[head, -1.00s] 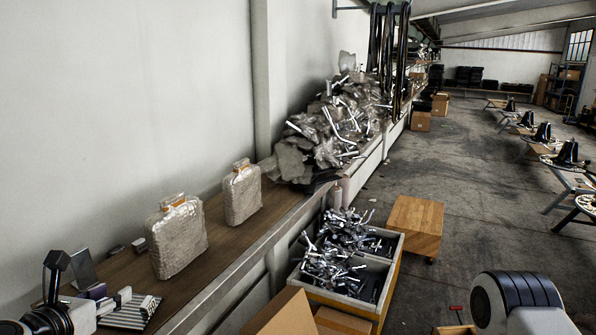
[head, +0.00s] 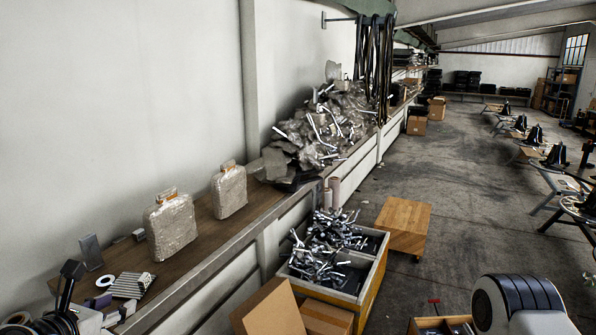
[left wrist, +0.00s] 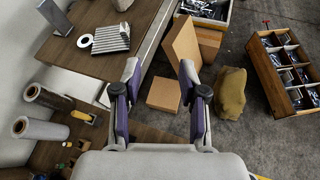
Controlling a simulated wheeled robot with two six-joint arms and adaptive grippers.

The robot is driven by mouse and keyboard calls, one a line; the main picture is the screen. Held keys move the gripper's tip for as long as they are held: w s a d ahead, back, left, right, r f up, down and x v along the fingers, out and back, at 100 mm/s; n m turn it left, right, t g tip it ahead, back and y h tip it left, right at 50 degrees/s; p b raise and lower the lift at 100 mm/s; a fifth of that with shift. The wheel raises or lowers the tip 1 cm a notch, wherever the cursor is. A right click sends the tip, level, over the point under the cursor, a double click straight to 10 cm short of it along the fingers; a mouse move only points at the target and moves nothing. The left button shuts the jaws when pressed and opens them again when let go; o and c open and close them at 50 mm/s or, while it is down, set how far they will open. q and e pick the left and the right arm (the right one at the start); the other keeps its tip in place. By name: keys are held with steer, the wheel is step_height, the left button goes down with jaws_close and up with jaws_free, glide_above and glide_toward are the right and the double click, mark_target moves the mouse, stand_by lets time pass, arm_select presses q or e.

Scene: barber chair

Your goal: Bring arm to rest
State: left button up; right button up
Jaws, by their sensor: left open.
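My left gripper (left wrist: 158,85) is open and empty in the left wrist view, its two purple-and-grey fingers wide apart. It hangs above the gap between the bench and the floor boxes. In the head view, my left arm shows at the bottom left corner, beside the wooden bench (head: 205,235); the fingertips there are hard to make out. My right arm shows only as a white and dark rounded link at the bottom right of the head view. The right gripper is out of view.
Two wrapped packages (head: 171,227) stand on the bench. A striped metal block (left wrist: 110,39) and a white tape roll (left wrist: 85,41) lie near its end. A crate of metal parts (head: 372,280), cardboard boxes (head: 268,310) and a compartment box (left wrist: 286,70) stand on the floor. Open floor lies right.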

arm_select(q)
steer(key=s+d+f+m+g, duration=0.2)
steer(key=s+f+m+g, duration=0.1)
steer(key=f+m, duration=0.65)
steer(key=s+d+f+m+g, duration=0.2)
steer(key=s+f+m+g, duration=0.15)
steer(key=f+m, duration=0.6)
steer(key=s+d+f+m+g+b, duration=0.1)
steer(key=s+d+f+m+g, duration=0.2)
steer(key=s+f+m, duration=0.6)
steer(key=s+d+f+m+g+b, duration=0.1)
steer(key=s+d+f+m+g, duration=0.3)
steer(key=s+f+m, duration=0.5)
step_height(320, 180, down, 12)
steer(key=w+n+b, duration=0.1)
steer(key=n+b, duration=0.2)
steer(key=b, duration=0.7)
steer(key=shift+w, duration=0.15)
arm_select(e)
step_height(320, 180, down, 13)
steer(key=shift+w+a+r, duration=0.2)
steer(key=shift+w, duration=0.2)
arm_select(q)
steer(key=shift+a+f+t, duration=0.15)
steer(key=shift+t, duration=0.1)
